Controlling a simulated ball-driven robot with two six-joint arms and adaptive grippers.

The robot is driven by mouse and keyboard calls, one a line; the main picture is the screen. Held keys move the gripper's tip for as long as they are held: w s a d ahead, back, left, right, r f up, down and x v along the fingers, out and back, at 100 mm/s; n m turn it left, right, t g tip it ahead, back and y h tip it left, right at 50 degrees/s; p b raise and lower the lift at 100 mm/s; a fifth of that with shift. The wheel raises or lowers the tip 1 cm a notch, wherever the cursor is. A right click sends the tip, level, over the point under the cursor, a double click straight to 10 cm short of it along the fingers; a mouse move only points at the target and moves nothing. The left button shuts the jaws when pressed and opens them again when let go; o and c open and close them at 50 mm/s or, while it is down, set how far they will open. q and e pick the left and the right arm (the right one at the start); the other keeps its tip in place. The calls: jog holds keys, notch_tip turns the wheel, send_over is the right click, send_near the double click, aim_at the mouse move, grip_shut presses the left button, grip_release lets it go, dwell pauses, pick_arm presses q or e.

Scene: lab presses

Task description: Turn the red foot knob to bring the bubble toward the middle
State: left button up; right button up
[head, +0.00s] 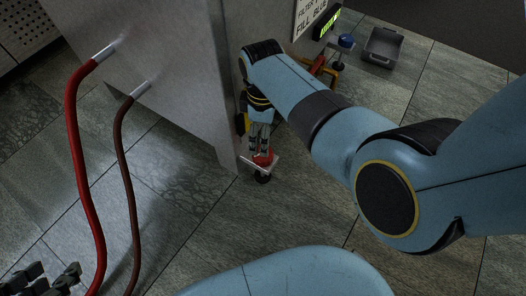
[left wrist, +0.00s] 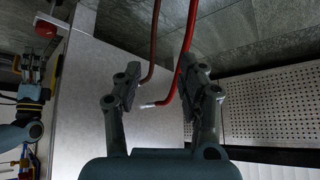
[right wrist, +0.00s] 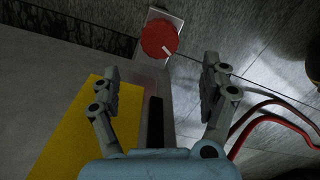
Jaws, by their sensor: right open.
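The red foot knob (head: 264,159) is at the bottom corner of the grey cabinet, on a small plate above a dark foot. In the right wrist view the round knob (right wrist: 159,39) has a white mark on its lower right. My right gripper (head: 262,146) points down just above it; its fingers (right wrist: 163,78) are open, with the knob beyond the tips and nothing between them. The left wrist view also shows the knob (left wrist: 46,28). My left gripper (head: 45,278) is open and empty at the lower left, away from the knob. No bubble can be made out.
Red hose (head: 78,155) and brown hose (head: 125,165) come out of the cabinet side (head: 175,60). A blue knob (head: 346,41), a green-lit display (head: 327,26) and a grey bin (head: 383,47) are at the upper right. Tiled floor in front is clear.

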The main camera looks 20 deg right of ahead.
aim_at(259, 161)
notch_tip(259, 161, down, 3)
jog(key=shift+s+b, duration=0.1)
jog(key=shift+b, duration=0.75)
jog(key=shift+f+b, duration=0.55)
jog(key=shift+f, duration=0.55)
notch_tip(259, 161, down, 3)
jog(key=b, duration=0.2)
jog(key=shift+b, duration=0.35)
pick_arm(q)
jog(key=w+d+r+m+t+h, duration=0.1)
jog(key=w+r+t, duration=0.3)
jog(key=r+t, duration=0.3)
jog(key=w+d+r+m+t+h+b, duration=0.1)
jog(key=w+r+t, duration=0.4)
jog(key=r+t, duration=0.2)
notch_tip(259, 161, up, 2)
jog(key=shift+w+d+r+h, duration=0.25)
jog(key=shift+w+d+h, duration=0.05)
jog(key=shift+d+h, duration=0.1)
pick_arm(e)
jog(key=shift+f, duration=0.85)
jog(key=shift+c, duration=0.4)
